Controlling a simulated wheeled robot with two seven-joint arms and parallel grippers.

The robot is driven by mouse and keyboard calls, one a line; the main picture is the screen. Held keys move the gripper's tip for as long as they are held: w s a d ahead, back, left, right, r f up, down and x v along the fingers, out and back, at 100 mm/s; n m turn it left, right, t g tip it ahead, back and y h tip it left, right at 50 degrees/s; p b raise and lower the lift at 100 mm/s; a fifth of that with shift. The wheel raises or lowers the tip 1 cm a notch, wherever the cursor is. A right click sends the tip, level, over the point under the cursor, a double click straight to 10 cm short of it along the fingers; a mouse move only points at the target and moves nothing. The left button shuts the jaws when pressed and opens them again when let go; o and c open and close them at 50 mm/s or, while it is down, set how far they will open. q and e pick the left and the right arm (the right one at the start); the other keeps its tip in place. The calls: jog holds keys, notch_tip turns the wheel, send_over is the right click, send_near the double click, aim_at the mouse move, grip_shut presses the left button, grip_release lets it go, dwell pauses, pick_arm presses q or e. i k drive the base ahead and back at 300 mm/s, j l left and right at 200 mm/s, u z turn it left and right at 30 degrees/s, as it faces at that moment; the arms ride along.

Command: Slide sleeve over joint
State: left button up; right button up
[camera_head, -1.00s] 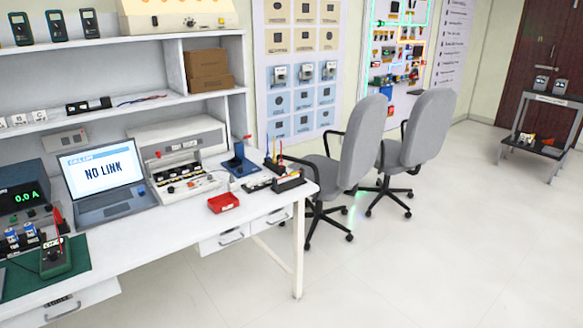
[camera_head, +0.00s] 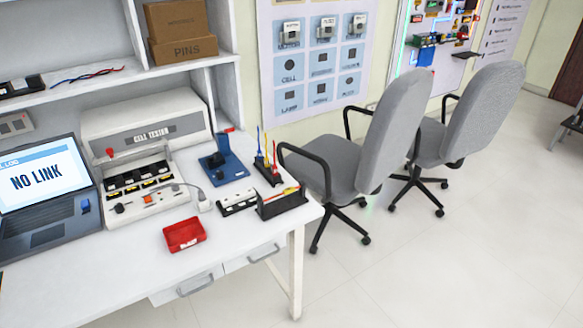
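I cannot make out the sleeve or the joint for certain. A black holder (camera_head: 283,203) at the right end of the white bench has a thin red and yellow piece lying along its top. Behind it a small dark stand (camera_head: 268,172) holds upright blue, yellow and red pieces. Red and blue wires (camera_head: 88,75) lie on the shelf at upper left. Neither of my grippers shows in the head view.
The white bench (camera_head: 135,260) carries a laptop (camera_head: 45,220), a cell tester (camera_head: 145,135), a red tray (camera_head: 184,235) and a blue fixture (camera_head: 224,167). Grey chairs (camera_head: 385,125) stand right of the bench. The floor (camera_head: 450,260) at front right is clear.

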aim_at(287, 191)
jog(key=i+l, duration=0.1)
jog(key=i+u, duration=0.1)
jog(key=u, duration=0.15)
jog(key=i+l+u, duration=0.1)
jog(key=l+u, duration=0.4)
jog(key=l, duration=0.15)
jog(key=l+u, duration=0.4)
jog(key=l, duration=3.55)
